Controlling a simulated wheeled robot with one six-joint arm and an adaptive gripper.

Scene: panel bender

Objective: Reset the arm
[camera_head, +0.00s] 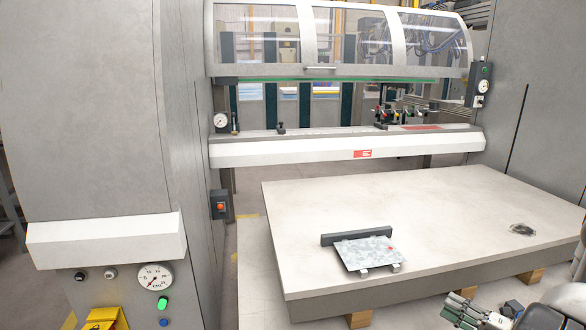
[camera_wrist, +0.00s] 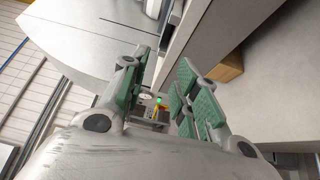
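My gripper (camera_head: 462,312) shows at the lower right of the head view, in front of the near right side of the table. In the wrist view my gripper (camera_wrist: 160,100) has its two green-padded fingers apart with a gap between them. Nothing is held between the fingers. Part of my arm shows at the right edge of the head view.
A large pale table (camera_head: 460,230) on wooden blocks stands beside the gripper. On it are a metal sheet (camera_head: 368,253) against a dark bar (camera_head: 356,236) and a small dark item (camera_head: 522,229). The panel bender (camera_head: 340,148) stands behind; a grey cabinet (camera_head: 85,120) stands left.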

